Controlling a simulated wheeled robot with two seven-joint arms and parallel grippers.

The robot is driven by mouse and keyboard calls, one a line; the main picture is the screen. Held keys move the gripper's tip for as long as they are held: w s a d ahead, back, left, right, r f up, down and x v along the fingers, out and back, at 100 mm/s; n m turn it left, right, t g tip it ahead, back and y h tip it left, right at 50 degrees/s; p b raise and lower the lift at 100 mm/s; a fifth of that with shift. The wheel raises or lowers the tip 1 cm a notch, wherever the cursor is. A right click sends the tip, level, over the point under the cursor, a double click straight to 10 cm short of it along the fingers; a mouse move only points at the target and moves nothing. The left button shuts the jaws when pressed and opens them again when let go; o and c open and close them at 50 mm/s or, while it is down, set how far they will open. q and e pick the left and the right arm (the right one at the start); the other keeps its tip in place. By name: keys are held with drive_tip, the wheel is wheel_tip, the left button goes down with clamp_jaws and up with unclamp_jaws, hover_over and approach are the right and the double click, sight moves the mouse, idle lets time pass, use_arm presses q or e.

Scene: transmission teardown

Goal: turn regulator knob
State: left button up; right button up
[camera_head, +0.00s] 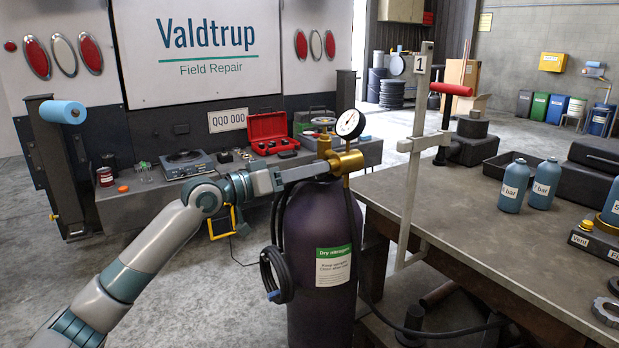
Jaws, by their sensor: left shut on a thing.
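A brass regulator (345,161) with a round white gauge (349,124) sits on top of a dark purple gas cylinder (308,228). The cylinder has a green and white label (333,266) reading Dry nitrogen. My left arm comes in from the left. My left gripper (318,170) is at the left side of the regulator, shut on what appears to be its knob. The knob itself is mostly hidden by the gripper's fingers. My right gripper is not in view.
A workbench (455,215) stands to the right, with blue bottles (513,186) on it. A black hose (283,270) hangs beside the cylinder. A grey bumper shelf (140,205) behind holds a red case (270,135).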

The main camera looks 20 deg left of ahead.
use_arm(q)
drive_tip(key=shift+f+m, duration=0.15)
drive_tip(key=shift+m, duration=0.25)
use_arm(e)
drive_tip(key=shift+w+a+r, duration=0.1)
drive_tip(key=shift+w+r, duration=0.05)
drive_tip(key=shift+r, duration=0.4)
use_arm(q)
drive_tip(key=o, duration=1)
drive_tip(key=shift+o, duration=0.2)
drive_tip(key=b+v, duration=0.4)
drive_tip(key=v, duration=1.3)
drive_tip(key=shift+a+b, duration=0.25)
drive_tip(key=shift+b, duration=0.15)
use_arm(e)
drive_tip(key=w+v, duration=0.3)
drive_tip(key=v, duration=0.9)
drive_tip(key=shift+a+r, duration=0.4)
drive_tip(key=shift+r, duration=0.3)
